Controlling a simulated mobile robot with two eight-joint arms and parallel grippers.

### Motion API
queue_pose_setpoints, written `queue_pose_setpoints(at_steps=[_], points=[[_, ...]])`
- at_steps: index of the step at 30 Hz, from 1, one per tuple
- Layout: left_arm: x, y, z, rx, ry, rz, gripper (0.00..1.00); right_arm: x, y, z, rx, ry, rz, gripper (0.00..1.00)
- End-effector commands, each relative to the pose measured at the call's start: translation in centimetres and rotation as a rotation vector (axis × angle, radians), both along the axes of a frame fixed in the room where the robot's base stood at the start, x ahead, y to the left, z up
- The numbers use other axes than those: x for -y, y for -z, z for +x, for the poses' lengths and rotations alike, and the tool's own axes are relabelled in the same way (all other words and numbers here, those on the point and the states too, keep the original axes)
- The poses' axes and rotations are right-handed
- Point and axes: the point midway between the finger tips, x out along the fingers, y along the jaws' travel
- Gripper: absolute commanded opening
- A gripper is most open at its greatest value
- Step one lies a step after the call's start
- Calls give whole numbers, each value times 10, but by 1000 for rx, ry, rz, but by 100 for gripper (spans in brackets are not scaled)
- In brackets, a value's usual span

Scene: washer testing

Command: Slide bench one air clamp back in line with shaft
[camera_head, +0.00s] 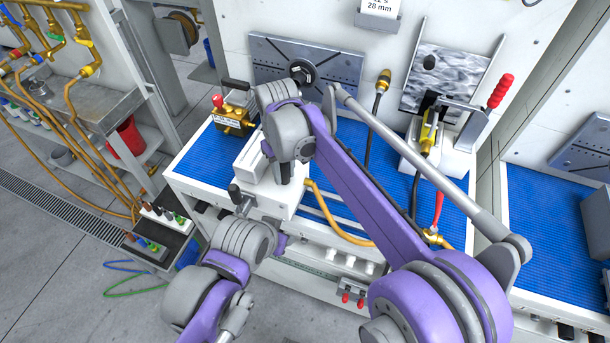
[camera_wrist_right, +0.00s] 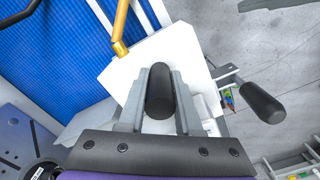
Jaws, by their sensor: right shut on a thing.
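The air clamp shows as a white block (camera_head: 272,192) near the left front of the blue bench mat, partly hidden by my right arm. A dark shaft hub (camera_head: 302,71) sits on the slotted grey plate behind it. In the right wrist view, my right gripper (camera_wrist_right: 158,98) is shut around an upright black handle (camera_wrist_right: 158,90) over the white block (camera_wrist_right: 165,55). In the head view, the right gripper (camera_head: 286,172) points down onto the block. A second black handle (camera_wrist_right: 262,100) sticks out at the side. My left wrist is low at the left; its fingers are not clear.
A brass fitting with a red knob (camera_head: 230,116) stands left of the clamp. A yellow hose (camera_head: 335,225) runs from the block along the bench front. A red-handled toggle clamp (camera_head: 500,92) stands at right. Blue mat (camera_head: 195,155) is bare at left.

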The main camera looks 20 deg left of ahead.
Motion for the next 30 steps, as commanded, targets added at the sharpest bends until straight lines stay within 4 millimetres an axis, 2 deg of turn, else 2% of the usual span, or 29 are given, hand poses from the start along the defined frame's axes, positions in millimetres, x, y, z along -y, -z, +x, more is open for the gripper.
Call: queue_pose_setpoints(at_steps=[6,17,18,22,30], points=[[0,-1,1,1,0,0,50,-10,0,0,-1,-1,0,0],[0,-1,1,1,0,0,50,-13,-1,0,1,-2,4,0],[0,-1,1,1,0,0,50,-13,-1,0,0,-2,6,38],[0,-1,1,1,0,0,50,-12,-1,0,0,-1,4,62],[0,-1,1,1,0,0,50,-11,0,0,0,0,0,63]])
